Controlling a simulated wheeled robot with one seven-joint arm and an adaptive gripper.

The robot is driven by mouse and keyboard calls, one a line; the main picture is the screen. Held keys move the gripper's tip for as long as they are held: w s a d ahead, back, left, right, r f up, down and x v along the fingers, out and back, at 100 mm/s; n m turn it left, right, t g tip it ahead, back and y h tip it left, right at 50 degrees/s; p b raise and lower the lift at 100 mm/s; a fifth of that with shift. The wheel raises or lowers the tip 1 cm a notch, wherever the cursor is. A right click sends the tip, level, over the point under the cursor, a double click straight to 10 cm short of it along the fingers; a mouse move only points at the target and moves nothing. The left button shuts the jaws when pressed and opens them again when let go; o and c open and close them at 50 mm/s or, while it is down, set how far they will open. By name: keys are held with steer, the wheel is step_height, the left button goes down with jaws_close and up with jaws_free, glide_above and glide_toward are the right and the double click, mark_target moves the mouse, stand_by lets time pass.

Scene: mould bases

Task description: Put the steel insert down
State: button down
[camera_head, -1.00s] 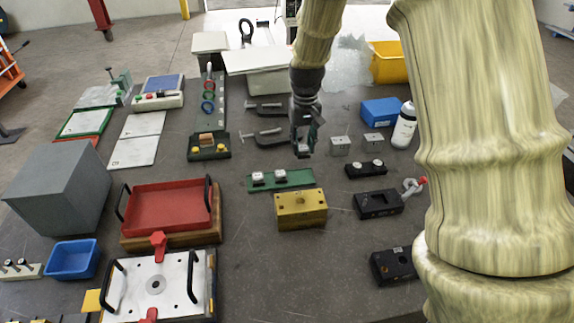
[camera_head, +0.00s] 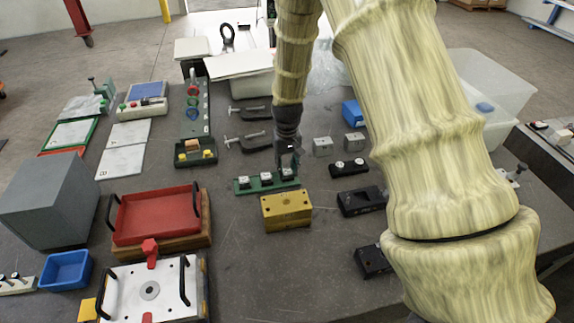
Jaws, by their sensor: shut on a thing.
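My gripper (camera_head: 288,167) points down over the right end of a green rail (camera_head: 255,187). It is shut on a small steel insert (camera_head: 288,174), which shows just under the fingertips. The insert is at the rail's right end; I cannot tell whether it touches the rail. Two other steel inserts (camera_head: 243,182) (camera_head: 266,178) stand on the rail to its left. The fingers hide part of the held insert.
A brass-coloured block (camera_head: 286,210) stands just in front of the rail. A black holder (camera_head: 348,168) and two grey blocks (camera_head: 322,146) (camera_head: 354,142) lie to the right. Clamps (camera_head: 248,140) lie behind.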

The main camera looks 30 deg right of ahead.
mark_target(287, 170)
steer(key=shift+s+r, duration=0.15)
steer(key=shift+r, duration=0.05)
steer(key=shift+f, duration=0.2)
steer(key=c, duration=1.1)
jaws_free()
steer(key=shift+r, duration=0.25)
step_height(287, 170, up, 12)
steer(key=b, duration=0.4)
